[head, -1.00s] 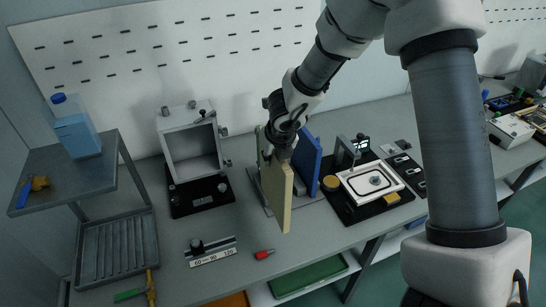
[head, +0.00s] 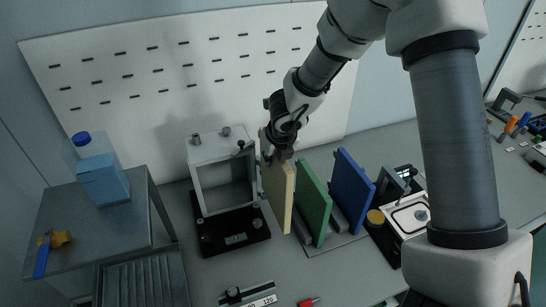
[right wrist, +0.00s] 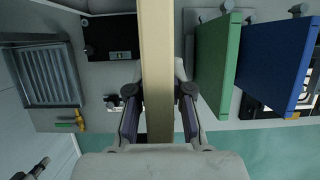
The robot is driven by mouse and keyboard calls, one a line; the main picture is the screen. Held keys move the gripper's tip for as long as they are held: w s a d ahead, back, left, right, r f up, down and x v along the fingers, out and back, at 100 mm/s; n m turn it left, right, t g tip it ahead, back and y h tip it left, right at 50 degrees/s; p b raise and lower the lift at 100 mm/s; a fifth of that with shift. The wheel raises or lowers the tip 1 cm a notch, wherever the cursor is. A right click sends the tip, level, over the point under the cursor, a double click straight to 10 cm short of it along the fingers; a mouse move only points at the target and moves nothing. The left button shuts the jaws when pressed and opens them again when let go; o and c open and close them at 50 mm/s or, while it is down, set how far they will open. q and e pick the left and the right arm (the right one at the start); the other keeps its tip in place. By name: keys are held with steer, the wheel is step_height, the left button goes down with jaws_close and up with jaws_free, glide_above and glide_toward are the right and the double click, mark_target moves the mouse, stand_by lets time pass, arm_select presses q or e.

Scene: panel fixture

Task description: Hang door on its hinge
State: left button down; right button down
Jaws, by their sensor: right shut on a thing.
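My right gripper (head: 276,150) is shut on the upper edge of a cream door panel (head: 280,196), which hangs upright from it. In the right wrist view the cream door (right wrist: 156,70) runs between the two fingers (right wrist: 157,90). The door is just right of the open-fronted grey cabinet (head: 193,178), on its hinge side. I cannot tell whether door and cabinet touch; the hinge parts there are mostly hidden. My left gripper is not in view.
A green panel (head: 315,203) and a blue panel (head: 352,190) stand upright right of the door. A grey shelf (head: 130,225) with a blue jug (head: 100,180) is at the left. A slide gauge (head: 247,295) and a red-handled item (head: 308,302) lie in front.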

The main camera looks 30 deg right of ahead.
mark_target(281, 165)
steer(key=shift+d, duration=0.2)
steer(key=shift+f, duration=0.2)
step_height(281, 165, down, 5)
steer(key=b, duration=0.5)
steer(key=shift+f, duration=0.2)
steer(key=shift+a+f+b, duration=0.1)
steer(key=shift+f+b, duration=1.6)
steer(key=shift+b, duration=0.15)
stand_by(0.7)
steer(key=c, duration=1)
jaws_free()
steer(key=shift+s, duration=0.1)
steer(key=shift+r, duration=0.1)
steer(key=v, duration=1.2)
steer(key=shift+s, duration=0.15)
